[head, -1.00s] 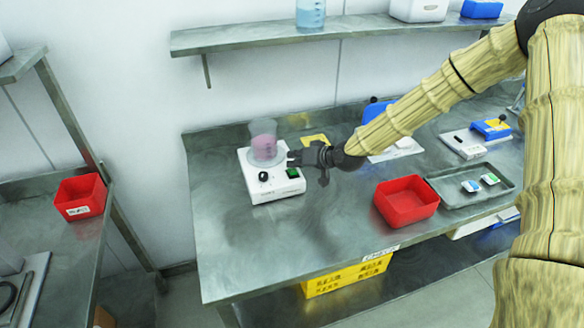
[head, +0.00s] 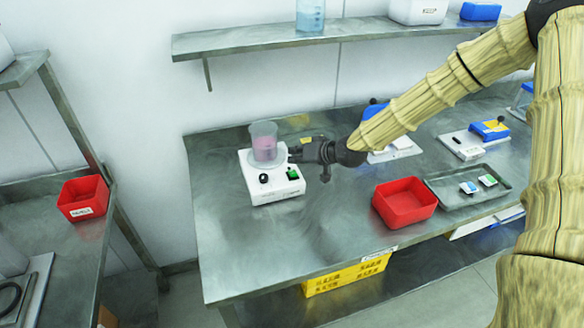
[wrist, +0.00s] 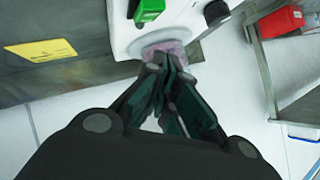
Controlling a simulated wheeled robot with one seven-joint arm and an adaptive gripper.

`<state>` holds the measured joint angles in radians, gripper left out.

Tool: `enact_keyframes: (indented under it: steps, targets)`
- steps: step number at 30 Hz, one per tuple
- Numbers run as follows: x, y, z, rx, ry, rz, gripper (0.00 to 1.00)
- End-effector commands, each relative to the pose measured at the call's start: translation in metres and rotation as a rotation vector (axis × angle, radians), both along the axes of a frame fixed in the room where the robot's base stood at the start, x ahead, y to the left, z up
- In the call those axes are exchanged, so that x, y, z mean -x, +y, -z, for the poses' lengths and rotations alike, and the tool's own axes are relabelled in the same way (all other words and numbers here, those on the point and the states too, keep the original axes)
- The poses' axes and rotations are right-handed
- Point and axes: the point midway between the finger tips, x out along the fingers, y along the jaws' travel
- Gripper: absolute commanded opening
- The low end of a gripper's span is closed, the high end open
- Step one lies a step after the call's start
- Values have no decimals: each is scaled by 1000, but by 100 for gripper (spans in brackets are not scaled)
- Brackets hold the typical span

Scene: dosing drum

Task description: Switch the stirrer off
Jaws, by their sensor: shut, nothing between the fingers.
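The stirrer (head: 262,195) is a white box on the steel bench, with a black knob (head: 264,179) and a green switch (head: 293,173) on its front. The green switch also shows in the wrist view (wrist: 149,9). A beaker (head: 263,143) with pink liquid stands on the stirrer's plate; in the wrist view my fingers hide most of it. My gripper (head: 297,152) is just right of the beaker, above and behind the switch. In the wrist view my gripper (wrist: 165,62) is shut and empty, with its fingertips over the beaker area. Whether it touches the beaker I cannot tell.
A red bin (head: 405,203) and a grey tray (head: 470,187) with small items stand to the right on the bench. A yellow label (wrist: 40,50) lies near the stirrer. A shelf (head: 340,36) runs above the back. The bench front is clear.

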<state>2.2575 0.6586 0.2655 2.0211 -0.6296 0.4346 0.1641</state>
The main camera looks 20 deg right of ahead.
Motion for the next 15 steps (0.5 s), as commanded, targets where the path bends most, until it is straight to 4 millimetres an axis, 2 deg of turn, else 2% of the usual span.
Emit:
enact_keyframes:
  steps: [9,15]
  targets:
    - [6,0,-26,0,0,0,0]
    - [8,0,-29,0,0,0,0]
